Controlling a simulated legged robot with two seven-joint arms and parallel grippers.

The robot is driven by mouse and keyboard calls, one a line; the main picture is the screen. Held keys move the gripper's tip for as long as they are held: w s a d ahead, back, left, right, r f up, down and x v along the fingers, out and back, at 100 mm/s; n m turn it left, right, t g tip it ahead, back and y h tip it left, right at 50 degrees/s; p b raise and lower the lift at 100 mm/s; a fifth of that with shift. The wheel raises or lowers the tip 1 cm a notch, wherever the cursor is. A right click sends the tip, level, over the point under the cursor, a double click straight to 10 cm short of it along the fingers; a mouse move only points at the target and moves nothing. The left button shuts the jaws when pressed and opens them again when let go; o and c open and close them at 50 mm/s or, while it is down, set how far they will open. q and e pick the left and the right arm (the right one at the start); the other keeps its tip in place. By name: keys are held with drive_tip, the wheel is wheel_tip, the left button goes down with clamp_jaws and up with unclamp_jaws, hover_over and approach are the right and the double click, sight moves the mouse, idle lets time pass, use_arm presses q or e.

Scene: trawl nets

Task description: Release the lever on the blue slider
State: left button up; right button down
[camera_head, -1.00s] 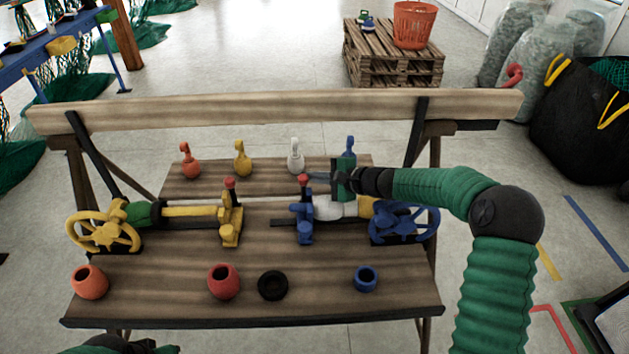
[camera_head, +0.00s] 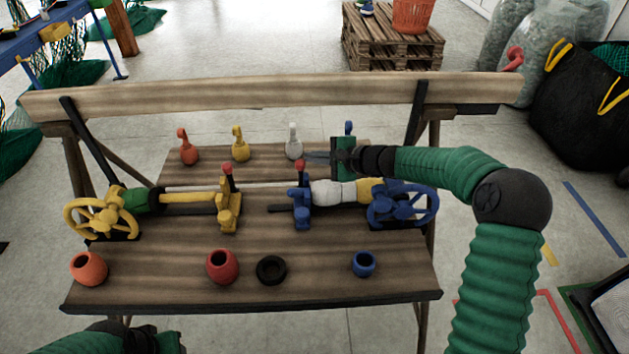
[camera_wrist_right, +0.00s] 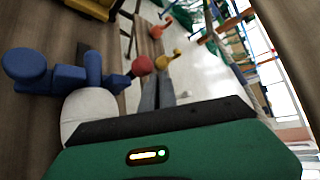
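The blue slider (camera_head: 301,207) sits on the rail at the bench's middle right, with a lever topped by a red knob (camera_head: 300,166). The right wrist view also shows the blue slider (camera_wrist_right: 85,72) and the red knob (camera_wrist_right: 141,66). My right gripper (camera_head: 309,158) points left, its fingertips just above and behind the knob. In the wrist view its grey fingers (camera_wrist_right: 158,84) lie close together beside the knob, with nothing seen between them. Whether they touch the knob is unclear. My left gripper (camera_head: 165,342) shows only partly at the bottom edge.
A white and yellow cylinder (camera_head: 335,192) joins the blue slider to a blue handwheel (camera_head: 403,204). A yellow slider (camera_head: 229,208) and yellow handwheel (camera_head: 101,212) stand left. Several ringed floats line the back; pots (camera_head: 222,266) and a black ring (camera_head: 271,269) line the front.

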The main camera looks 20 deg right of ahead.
drive_tip(key=s+a+r+b, duration=0.1)
drive_tip(key=s+a, duration=0.1)
drive_tip(key=s, duration=0.5)
drive_tip(key=s+a+r+b, duration=0.1)
drive_tip(key=s+a+b, duration=0.1)
drive_tip(key=s, duration=0.6)
drive_tip(key=shift+s+a+r, duration=0.2)
drive_tip(key=shift+a+r, duration=0.15)
drive_tip(key=shift+a, duration=0.3)
